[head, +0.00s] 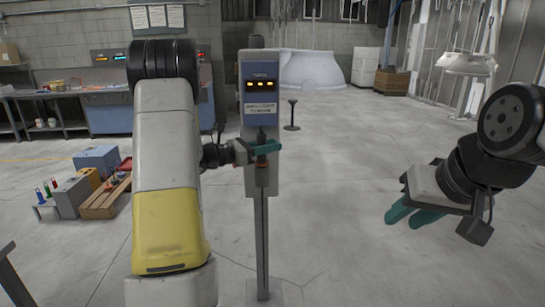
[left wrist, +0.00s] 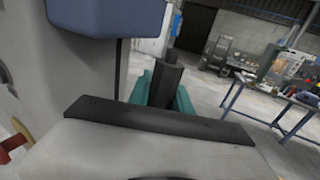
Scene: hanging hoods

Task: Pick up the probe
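The probe (head: 262,135) is upright at the front of a grey-blue stand, with a dark upper body and an orange band below. My left gripper (head: 265,147) reaches it from the left, its teal fingers around the dark body. In the left wrist view the dark probe (left wrist: 165,82) fills the space between the two teal fingers, with no clear gap. The fingers look shut on it, and the probe is still at the stand. My right gripper (head: 414,215) is open and empty at the right, well away from the stand.
The stand (head: 259,75) has a panel with orange lights and a thin post to the floor. Boxes (head: 97,158) and a wooden pallet (head: 105,198) lie on the floor at left. A white hood (head: 468,63) hangs at right. The floor between stand and right gripper is clear.

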